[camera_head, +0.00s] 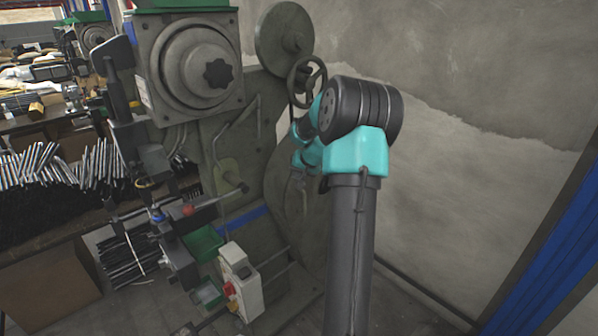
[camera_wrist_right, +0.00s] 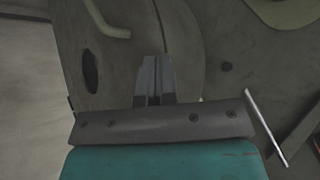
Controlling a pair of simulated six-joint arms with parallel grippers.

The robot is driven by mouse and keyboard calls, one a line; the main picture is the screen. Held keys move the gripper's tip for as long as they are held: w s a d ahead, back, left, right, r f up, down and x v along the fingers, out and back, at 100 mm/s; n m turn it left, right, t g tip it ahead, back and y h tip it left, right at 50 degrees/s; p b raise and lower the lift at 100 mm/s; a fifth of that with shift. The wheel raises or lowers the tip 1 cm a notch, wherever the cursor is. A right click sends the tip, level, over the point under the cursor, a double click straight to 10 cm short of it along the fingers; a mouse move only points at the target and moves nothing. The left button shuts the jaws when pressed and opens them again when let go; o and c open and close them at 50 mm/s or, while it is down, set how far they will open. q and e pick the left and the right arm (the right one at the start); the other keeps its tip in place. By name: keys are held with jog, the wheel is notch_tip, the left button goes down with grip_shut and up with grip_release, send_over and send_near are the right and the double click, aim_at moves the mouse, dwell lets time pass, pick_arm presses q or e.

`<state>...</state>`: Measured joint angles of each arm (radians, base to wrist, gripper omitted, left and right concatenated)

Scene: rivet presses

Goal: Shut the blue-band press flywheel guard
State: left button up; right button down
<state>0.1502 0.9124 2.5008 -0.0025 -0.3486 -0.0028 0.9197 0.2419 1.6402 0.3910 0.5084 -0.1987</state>
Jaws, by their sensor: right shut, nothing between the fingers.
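The press with a blue band (camera_head: 246,223) stands left of centre in the head view. A large rounded grey-green plate (camera_head: 279,195), which looks like its flywheel guard, is partly hidden behind my right arm. My right gripper (camera_head: 303,192) is in front of this plate, partly covered by my own wrist. In the right wrist view, its fingers (camera_wrist_right: 154,75) are together and empty, over a grey-green panel (camera_wrist_right: 185,40) with a curved edge. A bent, pale bar handle (camera_wrist_right: 106,20) is on the panel, left of and beyond the fingertips. I cannot tell whether the fingers touch the panel. My left gripper is not in view.
A handwheel (camera_head: 307,82) and a round disc (camera_head: 284,38) sit high on the press near my right arm. A switch box (camera_head: 240,280) stands low in front. A concrete wall (camera_head: 480,150) is at the right, beside a blue post (camera_head: 550,255). Metal rods (camera_head: 75,165) lie at the left.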

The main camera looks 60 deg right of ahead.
jog(key=s+a+r, duration=0.5)
jog(key=r, duration=0.3)
jog(key=shift+s+a, duration=0.25)
